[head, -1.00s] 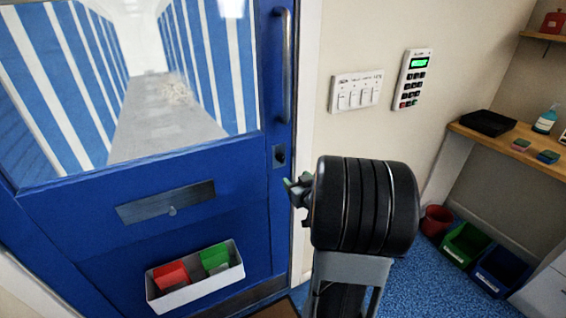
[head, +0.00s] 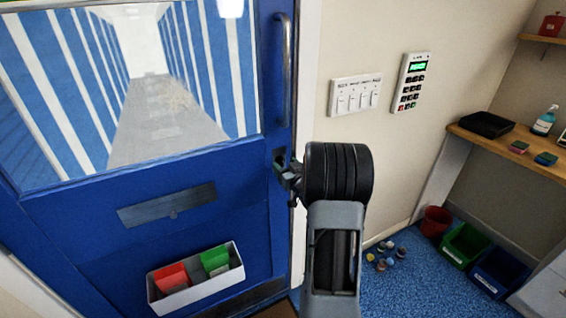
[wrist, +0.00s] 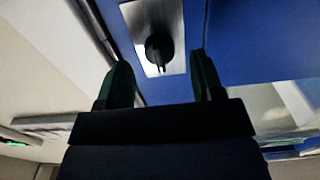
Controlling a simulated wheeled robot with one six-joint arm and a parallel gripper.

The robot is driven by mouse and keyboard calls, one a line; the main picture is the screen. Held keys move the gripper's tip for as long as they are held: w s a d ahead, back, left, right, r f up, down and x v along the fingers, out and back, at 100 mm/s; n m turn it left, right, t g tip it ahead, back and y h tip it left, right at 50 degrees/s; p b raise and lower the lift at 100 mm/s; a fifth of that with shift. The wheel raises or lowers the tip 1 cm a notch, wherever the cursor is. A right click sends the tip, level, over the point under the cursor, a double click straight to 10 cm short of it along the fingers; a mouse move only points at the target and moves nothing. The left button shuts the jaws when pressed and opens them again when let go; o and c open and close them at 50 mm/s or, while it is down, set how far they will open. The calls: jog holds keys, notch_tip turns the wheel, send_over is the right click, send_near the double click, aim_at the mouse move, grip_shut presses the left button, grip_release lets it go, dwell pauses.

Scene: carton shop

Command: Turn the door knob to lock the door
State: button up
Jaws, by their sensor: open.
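The blue door (head: 235,170) stands at the left in the head view and looks shut, with a large glass window and a vertical pull handle (head: 281,70). In the wrist view, the small dark door knob (wrist: 158,47) sits on a silver plate (wrist: 170,22) on the blue door (wrist: 240,40). My gripper (wrist: 162,82) is open, with one finger on either side below the knob; the knob lies between and just beyond the fingertips. Contact cannot be told. In the head view, my gripper (head: 284,168) is at the lock plate (head: 279,154) and hides most of the knob.
A white bin with red and green items (head: 196,278) hangs low on the door. Switches (head: 356,94) and a keypad (head: 412,82) are on the wall to the right. Small balls (head: 385,256), a red bucket (head: 436,220) and crates lie on the floor at right.

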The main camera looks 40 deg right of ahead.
aim_at(281, 162)
jog(key=shift+w+d, duration=0.2)
jog(key=shift+w, duration=0.95)
jog(key=c, duration=0.9)
